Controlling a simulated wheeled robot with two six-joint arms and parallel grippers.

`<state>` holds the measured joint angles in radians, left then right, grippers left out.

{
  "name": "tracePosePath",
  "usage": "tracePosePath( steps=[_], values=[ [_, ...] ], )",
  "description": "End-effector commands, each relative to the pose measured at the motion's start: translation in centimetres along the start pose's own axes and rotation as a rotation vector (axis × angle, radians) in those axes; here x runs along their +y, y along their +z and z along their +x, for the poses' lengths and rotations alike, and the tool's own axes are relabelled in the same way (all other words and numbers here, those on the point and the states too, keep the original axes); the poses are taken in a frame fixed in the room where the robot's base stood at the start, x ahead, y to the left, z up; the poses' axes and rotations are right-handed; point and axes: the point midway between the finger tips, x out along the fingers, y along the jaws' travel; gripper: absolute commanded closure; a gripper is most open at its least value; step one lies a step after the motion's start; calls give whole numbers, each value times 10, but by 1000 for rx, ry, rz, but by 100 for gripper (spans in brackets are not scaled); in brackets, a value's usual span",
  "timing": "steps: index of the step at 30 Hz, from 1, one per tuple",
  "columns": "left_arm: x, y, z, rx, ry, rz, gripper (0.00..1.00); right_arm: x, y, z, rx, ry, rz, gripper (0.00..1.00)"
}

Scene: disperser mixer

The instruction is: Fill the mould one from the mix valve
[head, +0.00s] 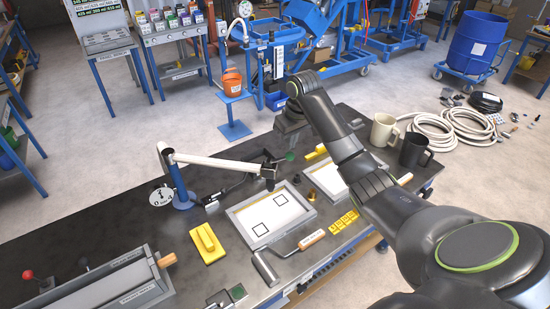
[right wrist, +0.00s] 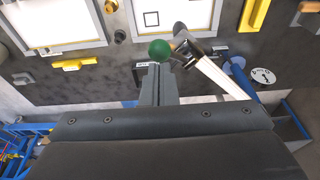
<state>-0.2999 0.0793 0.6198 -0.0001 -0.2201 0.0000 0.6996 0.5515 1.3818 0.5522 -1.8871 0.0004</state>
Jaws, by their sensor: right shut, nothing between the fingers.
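Two framed moulds with white insides lie on the dark bench; I cannot tell which is mould one. The nearer mould (head: 238,227) has black square outlines inside and partly shows in the right wrist view (right wrist: 135,28). The other mould (head: 318,181) is partly behind my right arm. A white pipe (head: 215,161) on a blue post ends in a dark nozzle (head: 268,176) at the nearer mould's far edge. A green ball knob (right wrist: 160,50) is just past the tips of my right gripper (right wrist: 160,68), which is shut and empty; contact is unclear. My left gripper is out of view.
A yellow float (head: 207,243) and a roller (head: 266,268) with a wooden handle lie near the moulds. Two mugs, cream (head: 383,130) and black (head: 415,151), stand at the right. A grey long-box device (head: 105,285) fills the near left; bench between is mostly clear.

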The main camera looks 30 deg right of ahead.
Motion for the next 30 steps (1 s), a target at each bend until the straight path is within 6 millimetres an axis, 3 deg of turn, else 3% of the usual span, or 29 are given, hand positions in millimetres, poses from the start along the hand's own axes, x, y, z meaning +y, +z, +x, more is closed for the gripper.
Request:
tracePosePath(
  steps=[13,30],
  values=[
    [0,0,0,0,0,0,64,0,0,1,0,0,0,100],
    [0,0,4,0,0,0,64,0,4,18,-1,0,0,100]
  ],
)
